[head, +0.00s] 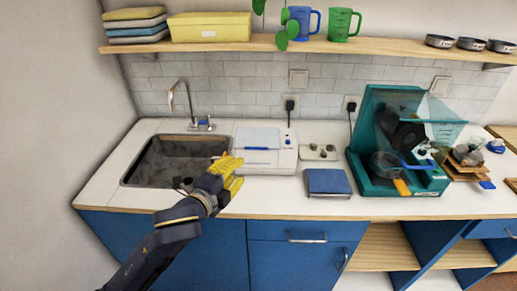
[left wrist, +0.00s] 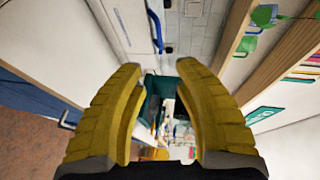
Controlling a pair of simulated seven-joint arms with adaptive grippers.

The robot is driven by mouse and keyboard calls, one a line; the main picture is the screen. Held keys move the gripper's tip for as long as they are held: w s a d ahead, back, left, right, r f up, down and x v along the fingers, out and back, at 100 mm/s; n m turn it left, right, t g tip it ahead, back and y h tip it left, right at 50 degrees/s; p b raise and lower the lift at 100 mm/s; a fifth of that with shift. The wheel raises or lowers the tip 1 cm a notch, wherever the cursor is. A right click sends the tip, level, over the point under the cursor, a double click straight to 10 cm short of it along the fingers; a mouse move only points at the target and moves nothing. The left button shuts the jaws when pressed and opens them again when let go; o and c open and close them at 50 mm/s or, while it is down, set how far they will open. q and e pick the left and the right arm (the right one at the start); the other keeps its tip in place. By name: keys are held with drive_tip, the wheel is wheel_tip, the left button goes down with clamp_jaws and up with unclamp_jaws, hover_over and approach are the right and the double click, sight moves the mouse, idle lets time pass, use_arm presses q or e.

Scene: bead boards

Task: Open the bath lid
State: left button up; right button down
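The bath is a white box (head: 283,158) on the counter, right of the sink. Its pale lid (head: 258,137) looks closed, with a blue handle (head: 257,148) along the front edge. In the left wrist view the white bath (left wrist: 128,22) is at the top, with the blue handle (left wrist: 156,30) beyond the fingertips. My left gripper (head: 236,172) has yellow fingers and is just left of and in front of the bath. In the left wrist view (left wrist: 160,68) its fingers are apart with nothing between them. My right gripper is out of view.
The dark sink (head: 172,160) and tap (head: 182,97) are left of the bath. A blue-topped device (head: 327,182) and a small tray with round pieces (head: 318,153) are to the right. A teal machine (head: 385,110) stands farther right. A wooden shelf (head: 365,48) hangs above.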

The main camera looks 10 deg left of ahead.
sight(258, 148)
use_arm(q)
drive_tip(key=x, duration=1.6)
drive_tip(key=shift+f, duration=0.15)
drive_tip(key=shift+o, duration=0.3)
clamp_jaws()
